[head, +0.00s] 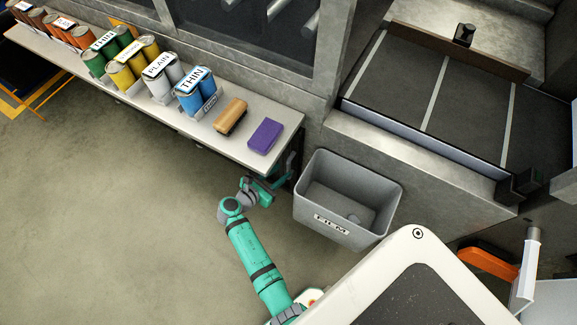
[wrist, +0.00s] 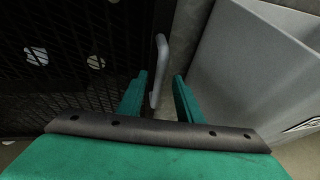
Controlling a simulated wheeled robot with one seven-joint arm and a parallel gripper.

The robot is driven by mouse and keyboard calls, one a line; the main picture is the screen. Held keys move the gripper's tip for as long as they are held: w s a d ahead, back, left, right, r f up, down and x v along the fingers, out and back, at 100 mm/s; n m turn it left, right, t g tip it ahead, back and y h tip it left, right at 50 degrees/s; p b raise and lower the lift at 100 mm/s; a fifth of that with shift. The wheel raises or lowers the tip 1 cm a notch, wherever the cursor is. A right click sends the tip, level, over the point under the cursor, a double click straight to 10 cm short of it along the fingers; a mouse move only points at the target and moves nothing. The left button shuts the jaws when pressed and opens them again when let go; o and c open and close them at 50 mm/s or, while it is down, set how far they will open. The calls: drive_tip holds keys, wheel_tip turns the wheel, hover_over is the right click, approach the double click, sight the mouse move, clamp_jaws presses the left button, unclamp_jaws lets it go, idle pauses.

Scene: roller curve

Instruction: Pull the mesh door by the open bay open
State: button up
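The black mesh door (wrist: 75,85) fills the left of the wrist view. A grey bar handle (wrist: 161,60) stands upright by the door's right edge. My gripper (wrist: 163,78) is open, with a teal finger on each side of the handle's lower part. A gap shows between the handle and the right finger; I cannot tell whether the left finger touches it. In the head view my teal arm reaches to the bench's right end, where my gripper (head: 283,178) is partly hidden. The door cannot be made out clearly there.
A grey bin (head: 345,232) labelled FILM stands right of my gripper; its wall (wrist: 250,75) is close in the wrist view. The bench (head: 205,128) holds paired cans, a wooden block (head: 230,116) and a purple block (head: 265,136). Floor left of my arm is clear.

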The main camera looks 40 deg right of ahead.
sight(289, 166)
drive_tip(key=x, duration=0.5)
drive_tip(key=shift+d+f, duration=0.2)
drive_tip(key=shift+d, duration=0.1)
clamp_jaws()
